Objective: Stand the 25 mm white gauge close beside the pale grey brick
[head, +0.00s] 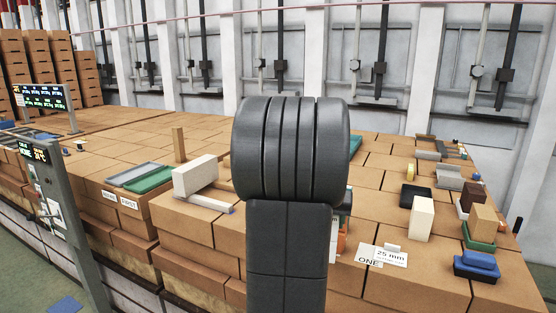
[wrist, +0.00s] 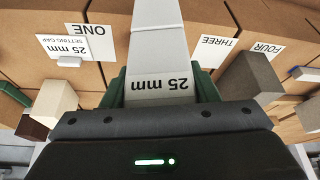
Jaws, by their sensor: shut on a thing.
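My gripper (wrist: 160,92) is shut on the white gauge (wrist: 158,45), whose label reads 25 mm upside down in the wrist view. The gauge runs up out of the top of that view, between the dark green jaws. A pale grey brick (head: 195,176) stands left of my arm in the head view. A greyer, shaded block right of the jaws in the wrist view (wrist: 252,77) appears to be the same brick, apart from the gauge. I cannot tell the gauge's height above the surface.
A green tray (head: 150,179) lies left. Brown blocks and a blue piece (head: 478,262) crowd the right edge. Cards THREE (wrist: 207,53) and FOUR (wrist: 262,57) lie beyond the jaws.

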